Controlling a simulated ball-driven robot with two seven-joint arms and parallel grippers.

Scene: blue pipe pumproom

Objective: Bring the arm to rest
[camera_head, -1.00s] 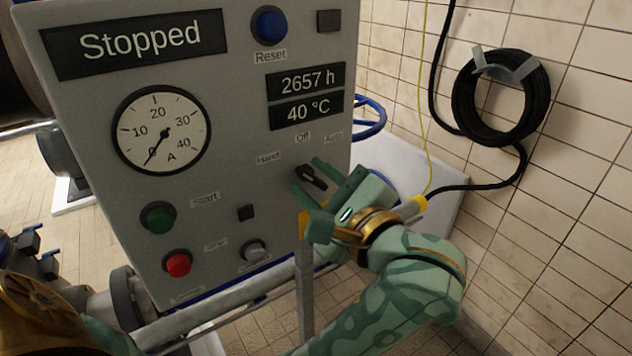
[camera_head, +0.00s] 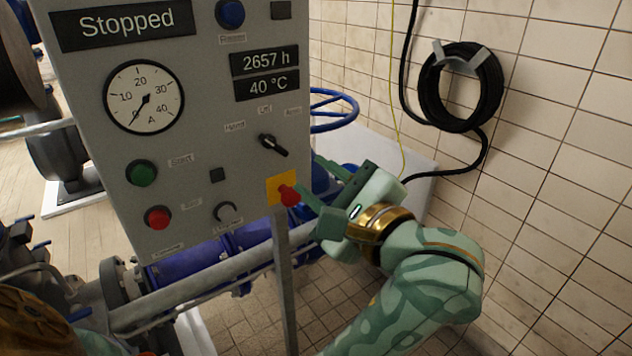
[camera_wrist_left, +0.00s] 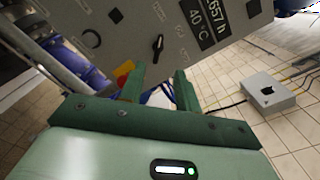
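My left gripper (camera_head: 309,178) is open and empty, to the lower right of the control panel (camera_head: 205,110). Its two green fingers stand apart with a gap between them, also in the left wrist view (camera_wrist_left: 160,72). A black selector switch (camera_head: 273,146) on the panel, under the labels Hand, Off and Auto, has its handle slanting down to the right. The fingers are apart from it; it also shows beyond the fingertips in the left wrist view (camera_wrist_left: 157,47). My right gripper is not in view.
A red knob on a yellow plate (camera_head: 287,194) sits at the panel's lower right edge, close to the fingers. Blue piping (camera_head: 230,250) and a blue handwheel (camera_head: 335,108) lie behind. A coiled black hose (camera_head: 460,86) hangs on the tiled wall.

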